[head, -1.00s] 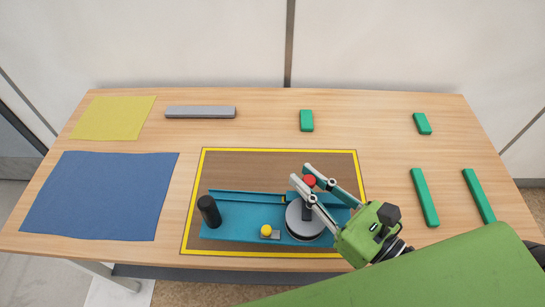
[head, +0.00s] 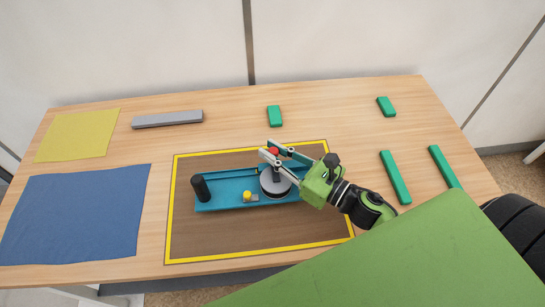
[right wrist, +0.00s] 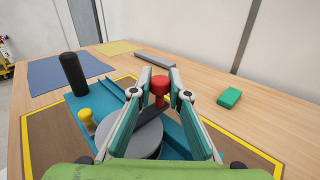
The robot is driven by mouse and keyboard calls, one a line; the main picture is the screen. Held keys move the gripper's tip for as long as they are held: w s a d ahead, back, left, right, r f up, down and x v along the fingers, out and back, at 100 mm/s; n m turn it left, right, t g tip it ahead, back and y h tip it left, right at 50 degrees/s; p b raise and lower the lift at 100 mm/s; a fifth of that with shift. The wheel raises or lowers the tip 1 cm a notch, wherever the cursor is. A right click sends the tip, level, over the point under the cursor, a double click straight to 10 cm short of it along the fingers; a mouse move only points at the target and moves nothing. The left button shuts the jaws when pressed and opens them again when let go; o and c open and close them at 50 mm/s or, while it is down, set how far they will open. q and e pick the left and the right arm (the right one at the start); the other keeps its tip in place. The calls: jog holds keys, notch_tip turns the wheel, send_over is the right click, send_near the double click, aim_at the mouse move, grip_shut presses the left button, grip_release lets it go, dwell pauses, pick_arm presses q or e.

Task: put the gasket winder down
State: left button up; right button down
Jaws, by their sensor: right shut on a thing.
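The gasket winder (head: 222,202) has a teal base, a black post at its left end, a small yellow knob and a grey disc with a red knob. It is over the brown area with a yellow border (head: 225,238), in its back half. My right gripper (head: 268,148) comes in from the right and is shut on the red knob. The right wrist view shows the knob (right wrist: 160,85) between the two fingertips. The winder looks level; I cannot tell whether its base touches the surface. The arm hides its right end. My left gripper is out of view.
A blue cloth (head: 75,220) and a yellow cloth (head: 78,135) lie on the left of the wooden table (head: 345,110). A grey bar (head: 167,119) lies at the back. Several green blocks, one at the back middle (head: 274,116), lie behind and to the right.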

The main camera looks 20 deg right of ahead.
aim_at(253, 178)
jog(key=shift+w+d+f, duration=0.2)
jog(key=shift+w+f, duration=0.6)
jog(key=shift+f, duration=0.1)
notch_tip(253, 178, down, 3)
jog(key=shift+r, duration=0.2)
jog(key=shift+f, duration=0.1)
jog(key=shift+s, duration=0.1)
jog(key=shift+f, duration=0.2)
jog(key=c, duration=1.9)
grip_release()
